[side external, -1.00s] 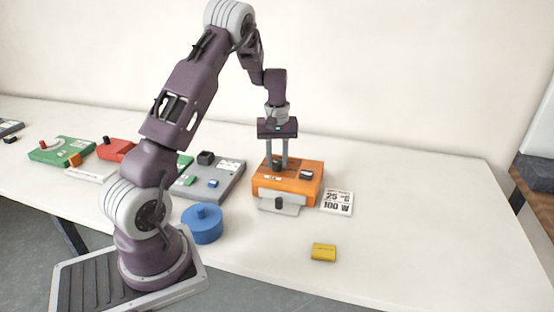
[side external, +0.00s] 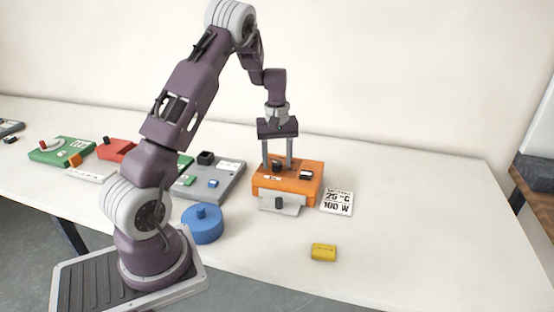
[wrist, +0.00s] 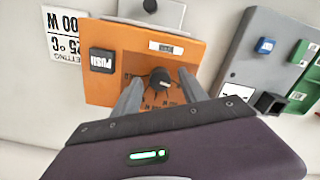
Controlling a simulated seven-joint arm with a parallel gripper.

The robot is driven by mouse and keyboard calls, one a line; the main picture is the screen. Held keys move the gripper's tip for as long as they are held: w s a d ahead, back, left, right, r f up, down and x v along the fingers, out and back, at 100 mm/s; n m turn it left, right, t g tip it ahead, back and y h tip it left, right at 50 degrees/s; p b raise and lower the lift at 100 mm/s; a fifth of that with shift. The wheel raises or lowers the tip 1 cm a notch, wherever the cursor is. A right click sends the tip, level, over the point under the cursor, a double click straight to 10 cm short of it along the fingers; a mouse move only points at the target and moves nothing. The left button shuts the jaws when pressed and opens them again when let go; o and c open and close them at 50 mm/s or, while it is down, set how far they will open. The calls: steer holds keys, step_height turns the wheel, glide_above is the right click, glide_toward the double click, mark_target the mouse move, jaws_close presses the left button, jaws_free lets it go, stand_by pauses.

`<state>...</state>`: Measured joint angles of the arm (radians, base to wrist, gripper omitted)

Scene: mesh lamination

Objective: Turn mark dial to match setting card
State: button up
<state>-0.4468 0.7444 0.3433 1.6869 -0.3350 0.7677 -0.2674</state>
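The orange device (side external: 288,186) stands on the white table. Its black mark dial (side external: 277,166) is on top; in the wrist view the dial (wrist: 160,80) sits in a dark, marked area, and I cannot read its setting. My gripper (side external: 278,166) points down over the device, fingers apart on either side of the dial. In the wrist view my gripper (wrist: 161,78) shows gaps between both fingers and the dial. The white setting card (side external: 337,203) lies right of the device and reads 25 °C and 100 W; it shows upside down in the wrist view (wrist: 66,38).
A black PUSH button (wrist: 102,60) is on the device, and a grey plate (side external: 281,207) with a black knob is at its front. A grey panel (side external: 228,178) and blue round part (side external: 202,224) stand left. A yellow block (side external: 323,252) lies in front. The right table is clear.

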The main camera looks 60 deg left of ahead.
mark_target(277, 163)
step_height(277, 163, up, 7)
steer(key=shift+f, duration=0.15)
steer(key=shift+d+r, duration=0.1)
steer(key=shift+r, duration=0.2)
steer(key=s+d+r+m+t, duration=0.2)
steer(key=s+d+r+m, duration=0.2)
steer(key=d+r, duration=0.45)
steer(key=s+d+r+m+t, duration=0.1)
steer(key=s+d+r+m, duration=0.3)
steer(key=d, duration=0.7)
steer(key=s+d+m+t, duration=0.2)
steer(key=s+d+m, duration=0.4)
steer(key=s, duration=0.8)
steer(key=shift+s+d+r+t, duration=0.2)
steer(key=shift+s+d+t, duration=0.15)
steer(key=shift+d, duration=0.9)
